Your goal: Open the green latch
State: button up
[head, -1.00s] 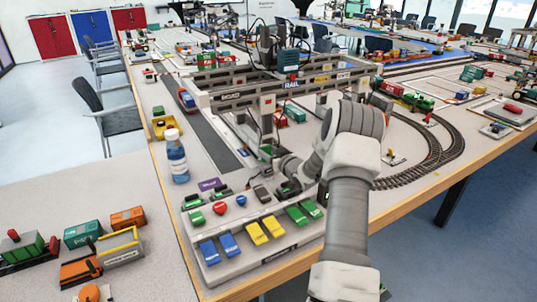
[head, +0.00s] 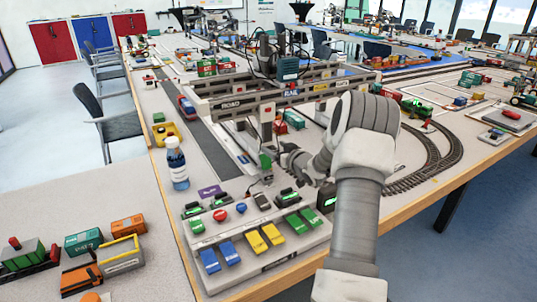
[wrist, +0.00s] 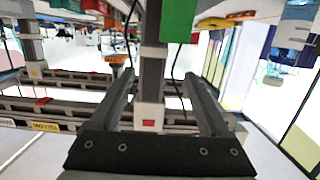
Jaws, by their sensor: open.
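A green block (head: 265,161), which looks like the green latch, sits low on the near post of the gantry crane (head: 235,105) in the head view. In the wrist view the green latch (wrist: 180,20) is at the top, beside a grey post. My gripper (head: 284,149) is just right of the latch in the head view. In the wrist view my gripper (wrist: 164,85) has its two fingers spread, with the post showing between them. The latch appears to be beyond the fingertips and not held. Exact depth between them is unclear.
A control panel (head: 285,247) with coloured buttons stands below my arm at the table's front edge. A water bottle (head: 177,164) stands to its left. Curved rail track (head: 435,160) lies to the right. Small vehicles (head: 85,240) stand at lower left.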

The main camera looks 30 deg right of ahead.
jog(key=s+d+r+p, duration=0.1)
jog(key=s+d+r, duration=0.4)
jog(key=s, duration=0.2)
jog(key=shift+s+r, duration=0.25)
jog(key=shift+s, duration=0.1)
